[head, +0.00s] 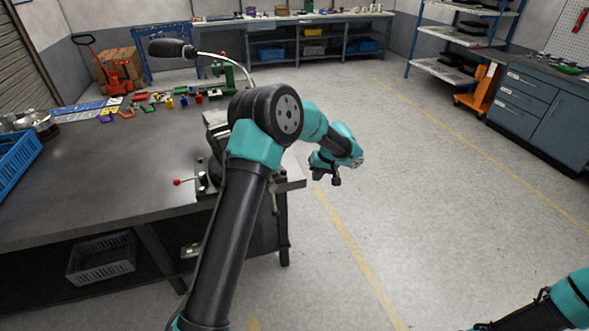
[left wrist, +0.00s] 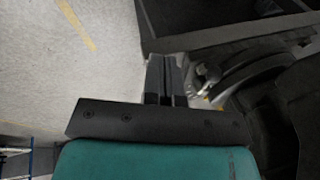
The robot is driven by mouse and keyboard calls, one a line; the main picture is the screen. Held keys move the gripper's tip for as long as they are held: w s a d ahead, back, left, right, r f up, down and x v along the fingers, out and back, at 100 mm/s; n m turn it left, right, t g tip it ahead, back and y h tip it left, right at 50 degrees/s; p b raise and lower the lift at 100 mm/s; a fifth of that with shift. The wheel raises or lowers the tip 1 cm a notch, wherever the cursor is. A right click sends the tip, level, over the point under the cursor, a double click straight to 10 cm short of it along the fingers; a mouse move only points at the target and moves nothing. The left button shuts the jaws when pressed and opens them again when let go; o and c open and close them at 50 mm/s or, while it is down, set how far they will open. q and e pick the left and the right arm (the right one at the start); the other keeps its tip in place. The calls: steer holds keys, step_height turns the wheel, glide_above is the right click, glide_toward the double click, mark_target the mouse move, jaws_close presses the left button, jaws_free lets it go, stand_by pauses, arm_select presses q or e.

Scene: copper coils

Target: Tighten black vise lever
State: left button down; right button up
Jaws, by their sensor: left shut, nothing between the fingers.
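My left gripper (head: 327,177) hangs in the air just past the right edge of the workbench (head: 95,195), over the floor. Its fingers are shut and empty; they show in the left wrist view (left wrist: 165,78). A grey vise (head: 215,119) on the bench corner is mostly hidden behind my left arm. I cannot make out its black lever in the head view. In the left wrist view a small pale metal part (left wrist: 207,73) and a dark curved shape (left wrist: 262,72) lie right of the fingers. I cannot tell whether they touch. My right gripper is out of view.
A red-tipped handle (head: 177,182) sticks out beside the vise. A gooseneck lamp (head: 172,49) arches over the bench. A blue crate (head: 18,158) stands at the left, small coloured parts along the back. The floor (head: 400,190) to the right is clear.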

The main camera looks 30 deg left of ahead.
arm_select(q)
steer(key=w+a+r+n+y, duration=0.1)
steer(key=w+r+n+y, duration=0.1)
steer(key=r, duration=0.6)
steer(key=shift+w+a+r+n+y, duration=0.25)
steer(key=shift+w+n+y, duration=0.15)
steer(key=shift+w+n, duration=0.2)
steer(key=shift+f, duration=0.1)
steer(key=s+a+f, duration=0.3)
steer(key=a+f, duration=0.5)
steer(key=f, duration=0.1)
steer(key=shift+s+a, duration=0.15)
steer(key=shift+s, duration=0.1)
